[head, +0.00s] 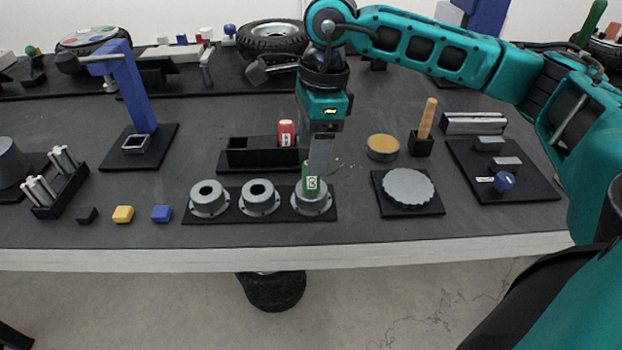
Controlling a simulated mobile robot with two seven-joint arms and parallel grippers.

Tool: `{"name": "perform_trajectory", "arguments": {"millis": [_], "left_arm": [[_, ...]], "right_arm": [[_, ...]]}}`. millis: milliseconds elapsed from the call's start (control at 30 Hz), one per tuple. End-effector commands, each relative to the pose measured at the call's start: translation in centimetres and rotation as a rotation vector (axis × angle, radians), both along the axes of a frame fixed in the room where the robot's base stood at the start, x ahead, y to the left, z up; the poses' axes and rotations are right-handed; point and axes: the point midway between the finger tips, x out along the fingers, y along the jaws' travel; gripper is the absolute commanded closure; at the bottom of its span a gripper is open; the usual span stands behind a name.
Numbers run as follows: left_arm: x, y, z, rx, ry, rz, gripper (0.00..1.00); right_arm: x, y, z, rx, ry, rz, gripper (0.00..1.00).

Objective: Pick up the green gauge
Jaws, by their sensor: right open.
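The green gauge (310,184) stands upright in the rightmost grey ring (312,203) of a row of three on a black base plate. A white label shows on its front, and its lower end is hidden inside the ring. My right gripper (317,168) comes down from above and is open, with its fingers at the top of the gauge. A grey finger shows just behind and right of the gauge; I cannot tell whether it touches. My left gripper is out of view.
A black tray (250,160) with a red gauge (287,134) upright in it stands just behind the rings. A grey scalloped disc (408,188) on a black plate and a tan-topped round tin (382,148) are to the right. Small blocks (123,214) lie at the left.

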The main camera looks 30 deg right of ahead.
Motion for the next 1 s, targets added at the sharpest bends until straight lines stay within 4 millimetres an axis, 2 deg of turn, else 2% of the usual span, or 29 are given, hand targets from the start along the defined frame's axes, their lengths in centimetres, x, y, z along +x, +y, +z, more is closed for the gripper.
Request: {"name": "perform_trajectory", "arguments": {"millis": [200,300,600,1000], "left_arm": [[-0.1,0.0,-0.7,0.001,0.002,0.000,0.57],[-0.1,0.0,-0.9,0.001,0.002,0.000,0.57],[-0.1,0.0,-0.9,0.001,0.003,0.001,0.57],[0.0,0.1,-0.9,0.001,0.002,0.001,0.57]], "right_arm": [[0.1,-0.2,-3.4,0.000,0.005,-0.002,0.36],[0.2,0.0,-4.5,0.001,0.002,-0.002,0.36],[0.2,0.0,-5.0,0.001,0.002,-0.002,0.36],[0.2,0.1,-4.9,0.001,0.002,-0.001,0.74]]}}
